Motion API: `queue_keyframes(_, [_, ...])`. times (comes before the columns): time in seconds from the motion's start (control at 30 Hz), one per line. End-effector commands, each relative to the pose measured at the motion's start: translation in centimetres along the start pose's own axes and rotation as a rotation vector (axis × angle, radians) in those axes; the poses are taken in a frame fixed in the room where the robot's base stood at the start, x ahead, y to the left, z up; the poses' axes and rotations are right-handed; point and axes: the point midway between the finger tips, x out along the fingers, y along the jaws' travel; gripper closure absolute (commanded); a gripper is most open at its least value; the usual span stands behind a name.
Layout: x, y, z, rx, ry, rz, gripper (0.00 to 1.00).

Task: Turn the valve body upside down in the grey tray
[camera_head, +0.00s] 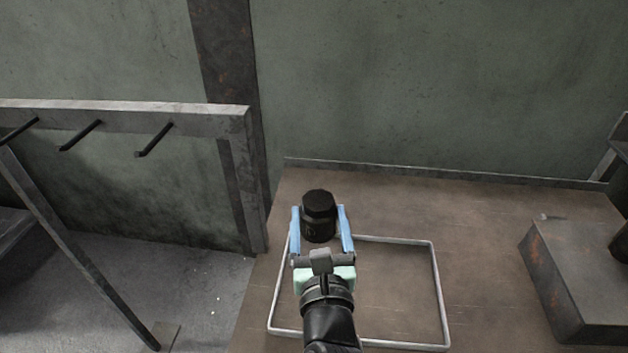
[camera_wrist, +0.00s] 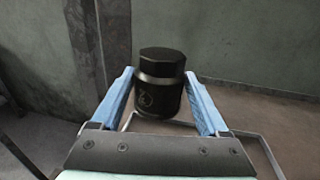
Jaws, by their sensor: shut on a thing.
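The valve body (camera_head: 318,222) is a black, round piece with a many-sided cap end and a pale mark on its side. In the wrist view the valve body (camera_wrist: 159,92) stands about upright, cap end up. My gripper (camera_head: 319,211) is shut on it, with one blue finger on each side; the fingers also show in the wrist view (camera_wrist: 159,74). The grey tray (camera_head: 437,290) lies on the brown table, its thin rim partly hidden by my arm. The valve body appears near the tray's back left corner; its height above the table is unclear.
A grey rack with dark pegs (camera_head: 120,112) stands left of the table (camera_head: 470,215). A heavy dark metal block (camera_head: 575,285) sits at the table's right. A wall is behind. The table between tray and block is clear.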

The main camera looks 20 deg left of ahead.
Motion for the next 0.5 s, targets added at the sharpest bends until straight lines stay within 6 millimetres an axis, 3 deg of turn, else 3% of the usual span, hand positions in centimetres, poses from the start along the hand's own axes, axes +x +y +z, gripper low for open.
queue_keyframes(0.5, [-0.3,-0.1,-2.3,-0.001,-0.006,-0.002,0.76])
